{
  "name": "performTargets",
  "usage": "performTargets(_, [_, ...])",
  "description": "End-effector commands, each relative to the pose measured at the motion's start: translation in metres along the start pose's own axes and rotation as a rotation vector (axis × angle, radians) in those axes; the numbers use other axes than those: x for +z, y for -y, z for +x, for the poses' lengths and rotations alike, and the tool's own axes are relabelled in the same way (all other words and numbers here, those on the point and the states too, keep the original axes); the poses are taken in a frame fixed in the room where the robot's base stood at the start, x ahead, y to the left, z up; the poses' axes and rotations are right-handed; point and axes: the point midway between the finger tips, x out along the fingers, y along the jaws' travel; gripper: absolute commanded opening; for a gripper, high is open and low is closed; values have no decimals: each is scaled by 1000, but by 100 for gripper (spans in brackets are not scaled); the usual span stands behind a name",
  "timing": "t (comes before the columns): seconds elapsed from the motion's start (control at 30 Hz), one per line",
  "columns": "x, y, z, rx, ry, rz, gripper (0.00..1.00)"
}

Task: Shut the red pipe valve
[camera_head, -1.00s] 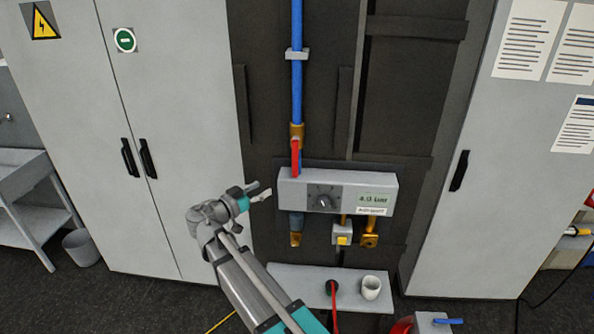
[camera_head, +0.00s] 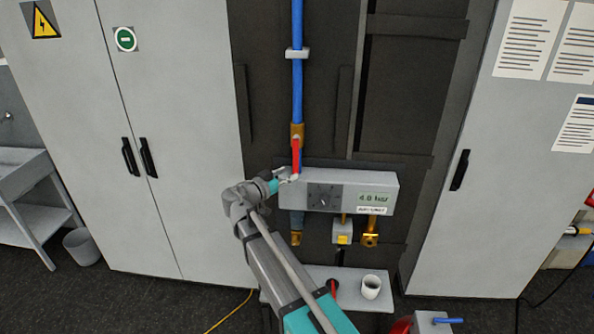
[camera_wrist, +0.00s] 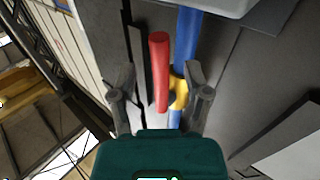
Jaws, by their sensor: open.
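The red pipe valve handle (camera_head: 296,154) hangs in line with the blue pipe (camera_head: 297,90), below a brass fitting (camera_head: 297,130). My gripper (camera_head: 287,174) is at the lower end of the handle, just left of the grey control box. In the wrist view, my gripper (camera_wrist: 158,72) is open. The red handle (camera_wrist: 159,65) shows between its two fingers, nearer the left one, with gaps on both sides. The blue pipe (camera_wrist: 186,45) and yellow brass fitting (camera_wrist: 180,93) lie beside it, close to the right finger. I cannot tell how deep the handle sits between the fingers.
The grey control box (camera_head: 345,180) with a dial and a display reading 4.0 bar is just right of my gripper. A shelf with a white cup (camera_head: 371,286) is below. Grey cabinets stand on both sides.

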Motion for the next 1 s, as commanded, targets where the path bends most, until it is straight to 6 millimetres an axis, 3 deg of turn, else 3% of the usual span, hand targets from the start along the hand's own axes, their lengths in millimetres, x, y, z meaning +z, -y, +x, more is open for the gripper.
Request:
performTargets(0.3, [0, 0, 32, 1, 0, 0, 62])
performTargets(0.73, [0, 0, 37, 0, 0, 0, 62])
performTargets(1.0, [0, 0, 37, 1, 0, 0, 12])
